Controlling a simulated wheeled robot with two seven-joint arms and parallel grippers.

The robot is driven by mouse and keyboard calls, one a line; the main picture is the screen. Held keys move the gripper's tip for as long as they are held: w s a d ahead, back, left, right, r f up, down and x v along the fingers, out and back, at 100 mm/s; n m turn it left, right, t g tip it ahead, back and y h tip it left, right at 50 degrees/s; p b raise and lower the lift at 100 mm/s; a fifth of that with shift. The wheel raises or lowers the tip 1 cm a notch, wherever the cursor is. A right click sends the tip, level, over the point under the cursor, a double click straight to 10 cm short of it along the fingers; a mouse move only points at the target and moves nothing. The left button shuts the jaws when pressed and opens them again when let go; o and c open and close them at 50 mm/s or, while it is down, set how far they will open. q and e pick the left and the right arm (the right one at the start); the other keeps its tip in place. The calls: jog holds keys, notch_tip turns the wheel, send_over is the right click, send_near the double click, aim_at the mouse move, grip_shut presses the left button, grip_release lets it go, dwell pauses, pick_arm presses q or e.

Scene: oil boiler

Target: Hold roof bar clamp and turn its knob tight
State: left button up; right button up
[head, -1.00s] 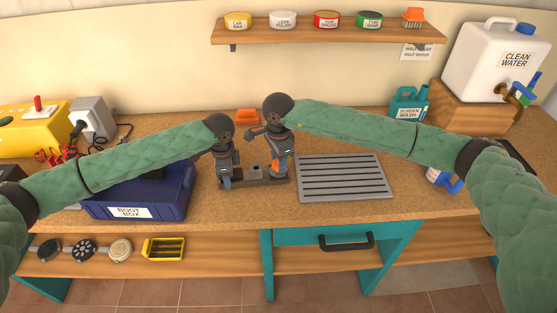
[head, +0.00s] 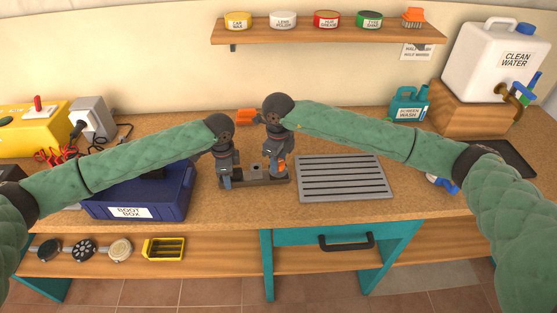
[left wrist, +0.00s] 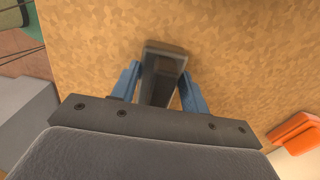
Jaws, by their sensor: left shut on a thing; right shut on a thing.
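The roof bar clamp (head: 255,182) is a low dark grey bar lying on the cork-coloured worktop. Its orange knob (head: 282,167) shows at the right end, partly hidden by my right gripper. My left gripper (head: 227,182) points down at the clamp's left end and is shut on it. In the left wrist view, the blue fingers of my left gripper (left wrist: 158,92) stand either side of a dark grey block of the clamp (left wrist: 165,58). My right gripper (head: 277,170) points down and is shut on the knob.
A slotted grey tray (head: 345,178) lies right of the clamp. The blue boot box (head: 135,203) stands left, under my left forearm. An orange object (head: 246,117) lies behind. The screen wash bottle (head: 408,105) and water container (head: 495,62) stand at the back right.

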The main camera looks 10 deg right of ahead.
jog(key=shift+m, duration=2)
jog(key=o, duration=1)
notch_tip(320, 180, up, 12)
jog(key=shift+r, duration=0.15)
